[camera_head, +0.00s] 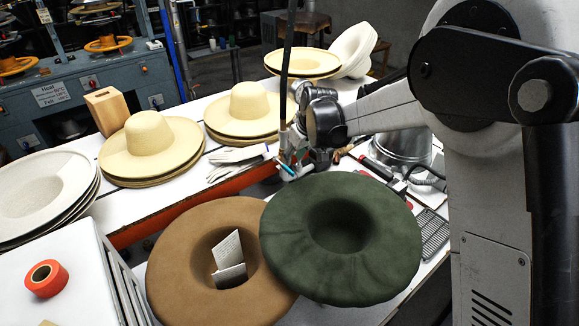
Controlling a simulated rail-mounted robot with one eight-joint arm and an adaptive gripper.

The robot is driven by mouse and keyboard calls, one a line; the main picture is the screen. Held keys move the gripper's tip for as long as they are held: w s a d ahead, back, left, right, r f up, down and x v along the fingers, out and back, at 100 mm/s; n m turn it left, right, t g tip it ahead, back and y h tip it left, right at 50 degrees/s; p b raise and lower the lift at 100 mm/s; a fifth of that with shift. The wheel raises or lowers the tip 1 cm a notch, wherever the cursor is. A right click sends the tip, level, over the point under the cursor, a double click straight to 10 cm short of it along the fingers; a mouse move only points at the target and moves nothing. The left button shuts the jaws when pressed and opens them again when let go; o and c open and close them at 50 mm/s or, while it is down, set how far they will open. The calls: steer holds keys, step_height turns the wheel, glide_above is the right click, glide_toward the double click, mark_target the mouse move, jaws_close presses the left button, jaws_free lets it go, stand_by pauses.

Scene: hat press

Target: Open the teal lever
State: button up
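My gripper (291,150) is at the middle of the view, small and partly lost among metal parts. It is beside a dark upright rod (288,60) and just above the far edge of the green hat. I cannot tell whether its fingers are open or shut. A small teal piece (284,166), which looks like the teal lever, shows right by the fingertips. I cannot tell whether they touch it. Most of the lever and its mounting are hidden or too small to make out.
A green hat (390,245) and a brown hat (180,270) holding papers lie in front. Cream hats (150,135) stand in stacks on the white table behind. Tools and a metal pot (402,146) crowd the right. Orange tape (46,278) lies at front left.

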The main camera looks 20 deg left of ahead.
mark_target(289, 169)
steer(key=shift+p+x, duration=0.3)
steer(key=shift+x, duration=3.05)
steer(key=shift+d, duration=0.1)
steer(key=shift+c, duration=0.5)
jaws_close()
